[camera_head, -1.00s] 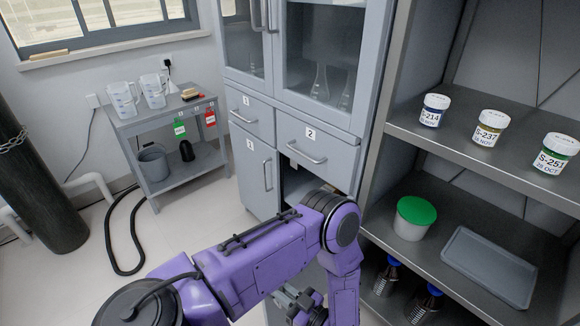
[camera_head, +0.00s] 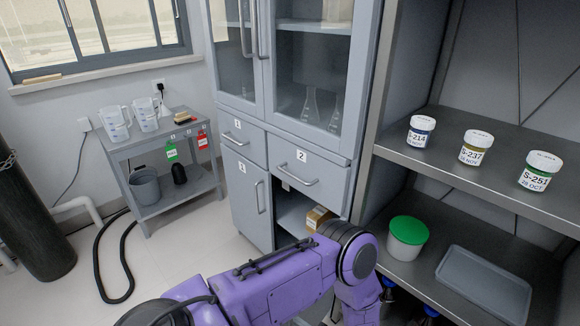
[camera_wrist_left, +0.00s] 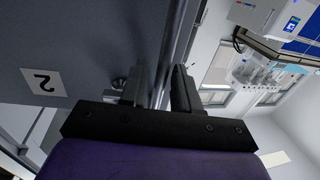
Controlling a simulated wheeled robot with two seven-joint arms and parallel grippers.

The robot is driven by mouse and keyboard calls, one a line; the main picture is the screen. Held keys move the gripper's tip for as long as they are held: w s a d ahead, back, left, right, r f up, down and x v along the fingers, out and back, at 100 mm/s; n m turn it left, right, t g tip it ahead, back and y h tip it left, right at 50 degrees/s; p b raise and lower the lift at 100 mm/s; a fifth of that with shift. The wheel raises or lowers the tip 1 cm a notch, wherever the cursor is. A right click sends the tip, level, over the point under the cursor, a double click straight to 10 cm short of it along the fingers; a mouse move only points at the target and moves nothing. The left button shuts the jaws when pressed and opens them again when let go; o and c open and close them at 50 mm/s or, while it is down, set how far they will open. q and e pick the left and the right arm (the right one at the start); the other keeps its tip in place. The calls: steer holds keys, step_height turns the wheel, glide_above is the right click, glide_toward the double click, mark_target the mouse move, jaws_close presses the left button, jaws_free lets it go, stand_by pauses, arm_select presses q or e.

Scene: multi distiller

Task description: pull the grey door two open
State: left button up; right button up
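The grey door two (camera_wrist_left: 60,50) fills the left of the left wrist view, its "2" label (camera_wrist_left: 42,80) upside down. Part of a metal handle mount (camera_wrist_left: 118,83) shows on it, beside the left finger. My left gripper (camera_wrist_left: 160,80) is at the door's edge, fingers apart, with a grey strip of edge or handle between them; contact is unclear. In the head view the compartment (camera_head: 292,212) under drawer two stands open, and my purple left arm hides the lower part and the door. My right gripper is not in view.
A brown box (camera_head: 318,217) is inside the open compartment. Neighbouring door (camera_head: 240,200) is shut, as is drawer two (camera_head: 300,170). Shelves at right hold several jars, a green-lidded tub (camera_head: 407,238) and a grey tray (camera_head: 485,285).

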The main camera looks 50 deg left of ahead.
arm_select(q)
steer(key=b+v, duration=0.1)
steer(key=v, duration=0.9)
steer(key=shift+d, duration=0.25)
